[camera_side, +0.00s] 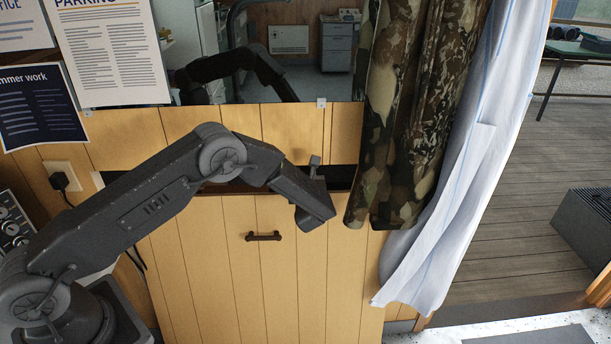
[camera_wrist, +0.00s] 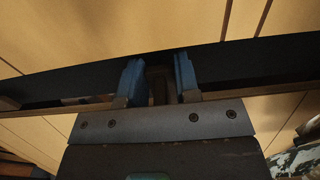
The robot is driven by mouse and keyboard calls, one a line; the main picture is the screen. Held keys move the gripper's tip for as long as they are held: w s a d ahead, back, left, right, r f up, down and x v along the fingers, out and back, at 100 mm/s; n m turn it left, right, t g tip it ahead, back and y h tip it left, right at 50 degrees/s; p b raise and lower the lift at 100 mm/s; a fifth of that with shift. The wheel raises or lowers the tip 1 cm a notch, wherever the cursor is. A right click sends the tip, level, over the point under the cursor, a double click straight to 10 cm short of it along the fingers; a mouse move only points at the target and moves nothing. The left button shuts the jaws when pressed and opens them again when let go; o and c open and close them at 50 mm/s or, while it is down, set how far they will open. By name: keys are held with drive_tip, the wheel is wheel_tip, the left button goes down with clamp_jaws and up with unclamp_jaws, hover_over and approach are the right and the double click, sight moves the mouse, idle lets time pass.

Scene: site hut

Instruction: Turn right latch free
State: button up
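A wooden panel (camera_side: 291,290) with a dark brown handle (camera_side: 263,237) fills the middle of the side view. A dark slot (camera_side: 342,172) runs along its top edge. My gripper (camera_wrist: 159,78) is at this slot, its two blue-grey fingers apart in the wrist view. A narrow dark brown piece (camera_wrist: 159,90), perhaps the right latch, shows between the fingers. I cannot tell whether they touch it. In the side view my wrist hides the fingers and most of the latch area. Part of something brown shows behind my arm, left along the slot.
A camouflage curtain (camera_side: 400,120) and a white curtain (camera_side: 455,190) hang close to the right of my wrist. A mirror (camera_side: 270,75) is above the slot. A plug in a socket (camera_side: 62,182) is at the left. The space before the lower panel is clear.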

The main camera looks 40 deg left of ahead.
clamp_jaws()
drive_tip(key=n, duration=0.6)
drive_tip(key=s+f+n, duration=0.1)
drive_tip(key=n, duration=0.5)
drive_tip(key=a+n, duration=0.1)
drive_tip(key=n, duration=0.4)
drive_tip(key=shift+s+a+f+n, duration=0.1)
drive_tip(key=shift+s+f+n, duration=0.05)
drive_tip(key=shift+f+n, duration=0.25)
idle(0.6)
drive_tip(key=shift+o, duration=2.4)
unclamp_jaws()
drive_tip(key=v, duration=1.4)
